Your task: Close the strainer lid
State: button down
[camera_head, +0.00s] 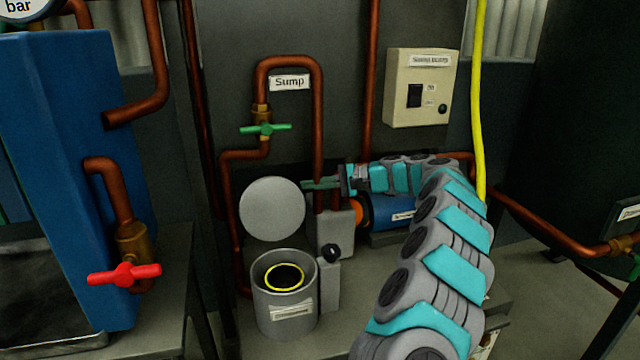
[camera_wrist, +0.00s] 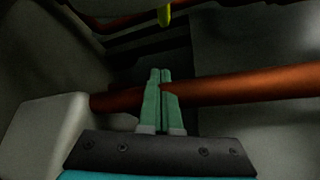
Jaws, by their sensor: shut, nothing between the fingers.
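The strainer (camera_head: 285,310) is a grey cylinder with an open top and a yellow ring (camera_head: 285,277) inside its mouth. Its round grey lid (camera_head: 272,209) stands raised, nearly upright, behind the mouth. My gripper (camera_head: 308,184) is shut and empty, with its green fingers at the right edge of the lid. I cannot tell whether they touch the lid or are behind it. In the wrist view the two fingers (camera_wrist: 158,75) lie together in front of a copper pipe, and the lid cannot be made out there.
A copper pipe (camera_head: 318,130) runs down close to my fingers, and a copper pipe also crosses the wrist view (camera_wrist: 240,86). A green-handled valve (camera_head: 265,129) is above the lid. A black knob (camera_head: 332,252) stands right of the strainer; a blue motor (camera_head: 395,211) is below my arm.

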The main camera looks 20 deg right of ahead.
aim_at(292, 187)
jog(key=a, duration=0.3)
jog(key=s+a, duration=0.1)
jog(key=a, duration=0.1)
jog(key=shift+a+r, duration=0.25)
jog(key=shift+r, duration=0.05)
jog(key=shift+s+b, duration=0.15)
jog(key=shift+b, duration=0.3)
jog(key=shift+s+r+n, duration=0.2)
jog(key=shift+s+n, duration=0.05)
jog(key=shift+n, duration=0.05)
